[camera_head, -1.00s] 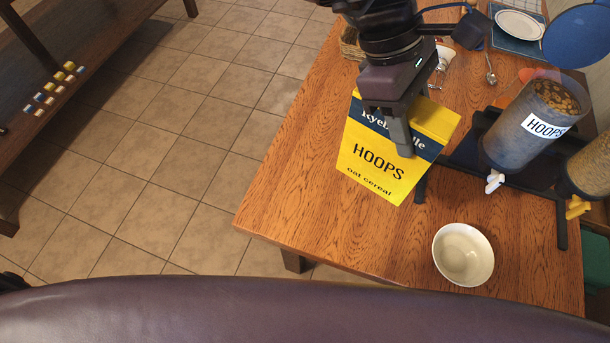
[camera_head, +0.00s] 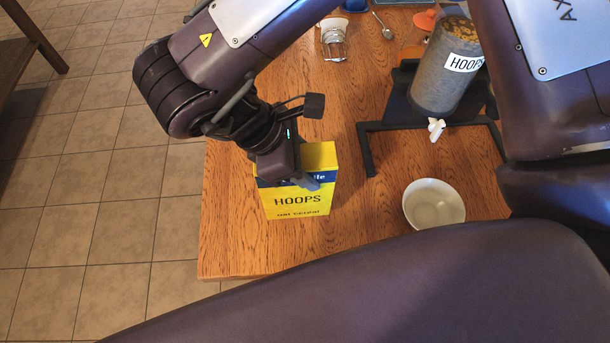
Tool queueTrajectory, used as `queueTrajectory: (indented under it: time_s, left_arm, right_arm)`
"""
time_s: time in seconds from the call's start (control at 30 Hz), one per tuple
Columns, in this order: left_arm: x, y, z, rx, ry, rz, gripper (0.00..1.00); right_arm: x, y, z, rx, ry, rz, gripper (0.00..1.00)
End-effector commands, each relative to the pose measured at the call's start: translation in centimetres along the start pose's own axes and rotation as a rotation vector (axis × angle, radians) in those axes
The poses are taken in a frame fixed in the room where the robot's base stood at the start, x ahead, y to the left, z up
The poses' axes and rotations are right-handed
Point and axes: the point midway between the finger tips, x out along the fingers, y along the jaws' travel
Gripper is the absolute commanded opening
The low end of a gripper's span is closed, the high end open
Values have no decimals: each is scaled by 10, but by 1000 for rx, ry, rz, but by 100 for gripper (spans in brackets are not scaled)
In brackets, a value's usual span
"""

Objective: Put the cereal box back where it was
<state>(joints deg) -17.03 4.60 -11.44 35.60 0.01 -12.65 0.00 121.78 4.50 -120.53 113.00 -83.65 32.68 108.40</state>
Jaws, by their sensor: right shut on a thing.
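The yellow cereal box (camera_head: 298,203), marked HOOPS with a dark blue band, is near the table's left side. It looks about upright, with its printed front toward me. My right gripper (camera_head: 306,181) comes down from above and is shut on the box's upper part, covering much of the band and top. I cannot tell whether the box's base touches the table. My left gripper is not in view.
The wooden table (camera_head: 240,245) has bare room left of and in front of the box. A white bowl (camera_head: 434,206) stands to the right. A cereal dispenser (camera_head: 446,75) on a dark stand (camera_head: 385,126) is behind the bowl.

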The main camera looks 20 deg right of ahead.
Motion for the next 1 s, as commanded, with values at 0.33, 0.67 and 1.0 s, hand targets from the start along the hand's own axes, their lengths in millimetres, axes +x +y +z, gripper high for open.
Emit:
queueTrajectory:
  time_s: [0.33, 0.67, 1.0]
  left_arm:
    - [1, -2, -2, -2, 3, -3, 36]
    - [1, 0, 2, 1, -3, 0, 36]
    - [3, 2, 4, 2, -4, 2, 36]
  right_arm:
    - [34, 0, -20, 0, -1, -2, 0]
    - [40, 1, -24, 2, 0, 2, 0]
    - [44, 0, -26, 1, 0, 1, 67]
